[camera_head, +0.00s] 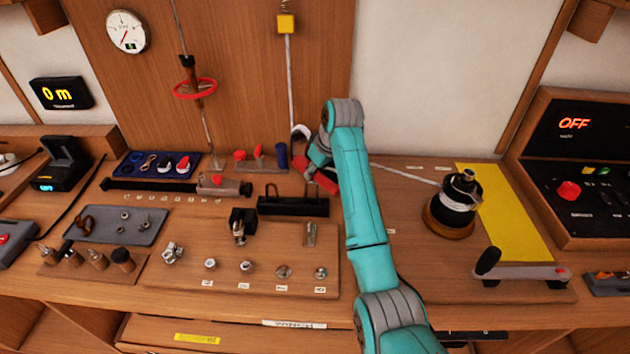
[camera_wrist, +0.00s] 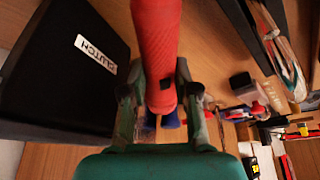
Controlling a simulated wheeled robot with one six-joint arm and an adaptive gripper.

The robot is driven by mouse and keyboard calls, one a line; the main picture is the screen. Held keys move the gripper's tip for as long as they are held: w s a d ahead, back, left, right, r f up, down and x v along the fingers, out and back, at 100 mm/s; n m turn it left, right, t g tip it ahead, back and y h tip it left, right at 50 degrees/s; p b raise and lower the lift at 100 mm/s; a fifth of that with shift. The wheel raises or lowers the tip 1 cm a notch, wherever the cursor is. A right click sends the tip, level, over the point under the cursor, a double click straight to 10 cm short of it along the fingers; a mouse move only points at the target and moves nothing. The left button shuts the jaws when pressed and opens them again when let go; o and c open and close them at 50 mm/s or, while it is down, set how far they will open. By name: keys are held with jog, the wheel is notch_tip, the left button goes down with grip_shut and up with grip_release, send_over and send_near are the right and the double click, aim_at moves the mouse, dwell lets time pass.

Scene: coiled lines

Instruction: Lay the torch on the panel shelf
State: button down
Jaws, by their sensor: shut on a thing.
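My gripper (camera_head: 317,160) is near the back panel, at the upper centre in the head view. The red torch (camera_head: 327,182) shows beside and below it, partly hidden by my arm. In the wrist view the torch (camera_wrist: 155,40) is a red, ribbed cylinder running up out of the frame. My gripper (camera_wrist: 160,95) is shut on it, with a finger on either side of its lower end. A low wooden ledge (camera_head: 255,162) stands at the foot of the back panel, with red-topped pieces and a blue cylinder. I cannot tell whether this ledge is the panel shelf.
A black box labelled CLUTCH (camera_wrist: 70,75) is close on the left in the wrist view. A black holder (camera_head: 293,206) stands in front of the ledge. A white line runs right to a capstan drum (camera_head: 457,205). A yellow strip (camera_head: 510,215) lies clear.

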jog(key=shift+f, duration=1.8)
jog(key=shift+f, duration=0.1)
jog(key=c, duration=0.9)
grip_release()
jog(key=shift+o, duration=0.2)
